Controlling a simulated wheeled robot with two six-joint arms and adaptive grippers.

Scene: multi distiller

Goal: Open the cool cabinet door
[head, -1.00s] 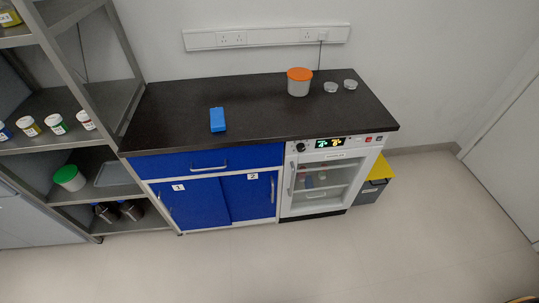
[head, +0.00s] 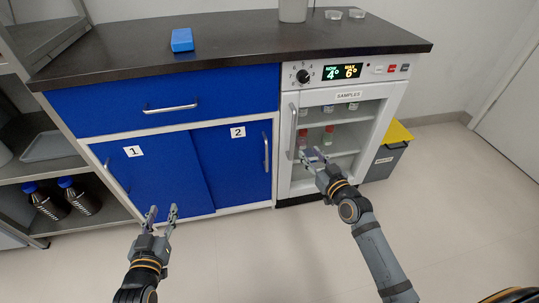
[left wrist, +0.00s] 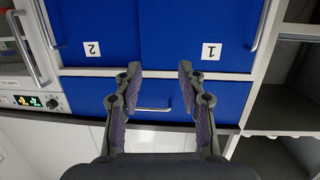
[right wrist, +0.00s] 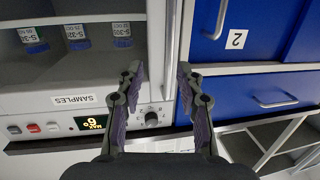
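The cool cabinet (head: 338,125) is a white unit under the right end of the counter, with a glass door labelled SAMPLES, which looks closed. Its vertical handle (head: 293,131) is on the door's left edge; in the right wrist view the handle (right wrist: 172,55) runs between my open fingers. My right gripper (head: 311,157) is in front of the lower left part of the door, open; I cannot tell how far it is from the handle. My left gripper (head: 162,212) is open and empty in front of the blue sliding doors. Sample vials (right wrist: 75,37) show behind the glass.
Blue doors marked 1 (head: 145,178) and 2 (head: 236,165) and a blue drawer (head: 165,100) are left of the cabinet. A grey bin with a yellow lid (head: 390,150) stands close on its right. The floor in front is clear.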

